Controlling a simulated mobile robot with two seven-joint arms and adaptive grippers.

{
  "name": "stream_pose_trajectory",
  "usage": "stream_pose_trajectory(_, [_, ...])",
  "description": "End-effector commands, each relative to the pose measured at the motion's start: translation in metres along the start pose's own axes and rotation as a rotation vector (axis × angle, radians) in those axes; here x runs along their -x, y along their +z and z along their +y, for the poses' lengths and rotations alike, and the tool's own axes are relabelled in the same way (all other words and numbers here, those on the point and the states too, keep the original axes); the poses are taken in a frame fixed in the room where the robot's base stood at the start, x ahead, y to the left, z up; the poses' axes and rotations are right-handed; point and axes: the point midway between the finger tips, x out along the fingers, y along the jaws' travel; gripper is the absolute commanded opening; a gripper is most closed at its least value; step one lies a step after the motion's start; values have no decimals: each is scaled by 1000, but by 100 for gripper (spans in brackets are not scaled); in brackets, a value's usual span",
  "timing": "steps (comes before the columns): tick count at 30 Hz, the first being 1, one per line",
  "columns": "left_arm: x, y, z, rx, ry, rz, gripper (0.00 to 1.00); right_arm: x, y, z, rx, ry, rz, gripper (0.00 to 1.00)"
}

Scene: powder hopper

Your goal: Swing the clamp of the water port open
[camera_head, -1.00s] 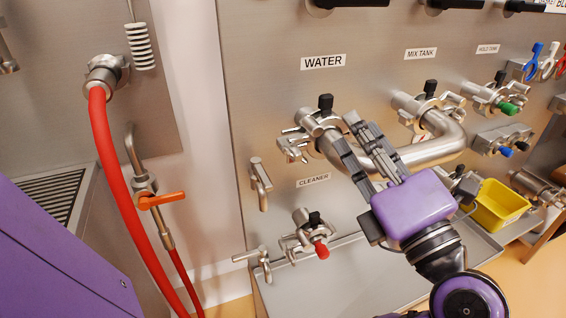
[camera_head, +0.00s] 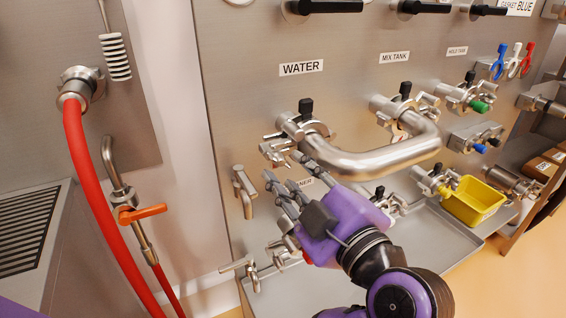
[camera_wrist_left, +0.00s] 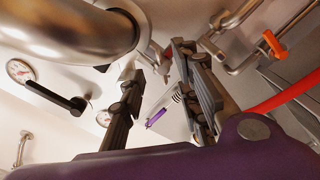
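The water port (camera_head: 292,124) is at the centre of the head view, under the WATER label, with a black knob on top. Its steel clamp (camera_head: 276,150) sits around the joint, with its handle at the lower left. A bent steel pipe (camera_head: 375,160) runs from this port to the mix tank port; it also fills the top left of the left wrist view (camera_wrist_left: 65,30). My left gripper (camera_head: 282,167) is just below the clamp, fingers apart. The wrist view shows the gap between the fingers (camera_wrist_left: 168,55) with nothing clearly held. Whether a finger touches the clamp cannot be told.
The cleaner port's fittings (camera_head: 243,192) lie at lower left, partly behind my gripper. The mix tank port (camera_head: 385,108) is to the right. A red hose (camera_head: 90,190) hangs at left.

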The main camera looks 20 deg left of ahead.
Motion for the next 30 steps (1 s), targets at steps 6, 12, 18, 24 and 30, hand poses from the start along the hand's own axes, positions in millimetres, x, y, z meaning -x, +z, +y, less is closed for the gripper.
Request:
stream_pose_trajectory(6, [-29,0,0,1,1,2,30,-1,3,0,-1,-1,-5,30])
stream_pose_trajectory(12, [-37,0,0,2,1,0,30,-2,6,-1,-1,-1,-9,30])
stream_pose_trajectory(18, [-37,0,0,3,1,0,27,-2,5,0,-1,-1,-9,30])
stream_pose_trajectory(24, [-37,0,0,3,0,0,1,-1,4,0,-1,-1,-6,30])
stream_pose_trajectory(30, [-37,0,0,2,0,0,0,-1,2,0,-1,0,-2,30])
